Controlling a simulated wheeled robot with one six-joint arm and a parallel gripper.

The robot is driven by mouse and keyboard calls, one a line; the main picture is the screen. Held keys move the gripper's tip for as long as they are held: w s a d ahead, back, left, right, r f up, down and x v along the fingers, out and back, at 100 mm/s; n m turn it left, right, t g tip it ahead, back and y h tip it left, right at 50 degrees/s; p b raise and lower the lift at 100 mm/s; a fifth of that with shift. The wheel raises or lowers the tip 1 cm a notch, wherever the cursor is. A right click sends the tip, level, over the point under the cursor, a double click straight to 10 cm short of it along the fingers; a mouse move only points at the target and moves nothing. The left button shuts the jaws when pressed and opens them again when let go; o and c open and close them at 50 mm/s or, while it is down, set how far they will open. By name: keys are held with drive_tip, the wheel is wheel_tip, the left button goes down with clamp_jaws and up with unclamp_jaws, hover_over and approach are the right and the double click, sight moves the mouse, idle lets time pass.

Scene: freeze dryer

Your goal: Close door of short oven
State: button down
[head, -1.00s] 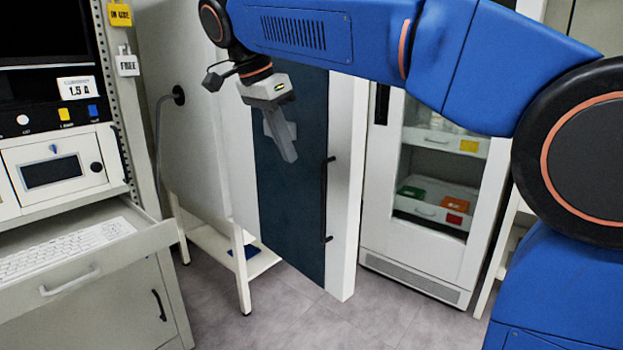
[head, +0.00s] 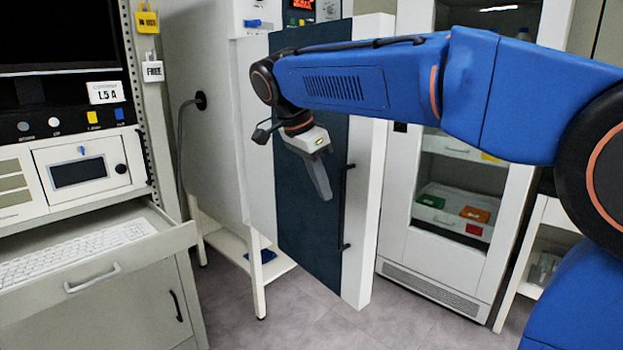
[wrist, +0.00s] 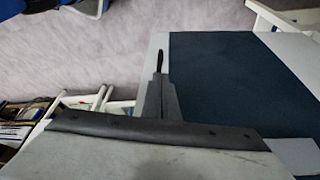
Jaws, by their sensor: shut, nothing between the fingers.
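The oven door (head: 312,225) is a tall dark blue panel with a white edge, standing ajar beside the pale oven body (head: 207,120) in the head view. A long black vertical handle (head: 345,210) is on its right side. My gripper (head: 325,194) is shut and empty, pointing down in front of the blue face, just left of the handle. I cannot tell whether it touches the door. In the wrist view my shut fingers (wrist: 163,85) lie by the left edge of the blue door (wrist: 235,85). A thin black piece beyond them may be the handle.
A white glass-fronted cabinet (head: 400,255) with coloured boxes stands behind the door at right. A console with a keyboard drawer (head: 95,275) pulled out is at left. A white stand (head: 258,285) is under the oven. Grey floor (head: 300,325) is free in front.

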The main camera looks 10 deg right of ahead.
drive_tip(key=shift+w+d, duration=0.15)
drive_tip(key=shift+d, duration=0.35)
drive_tip(key=shift+w+d, duration=0.15)
drive_tip(key=shift+d, duration=0.35)
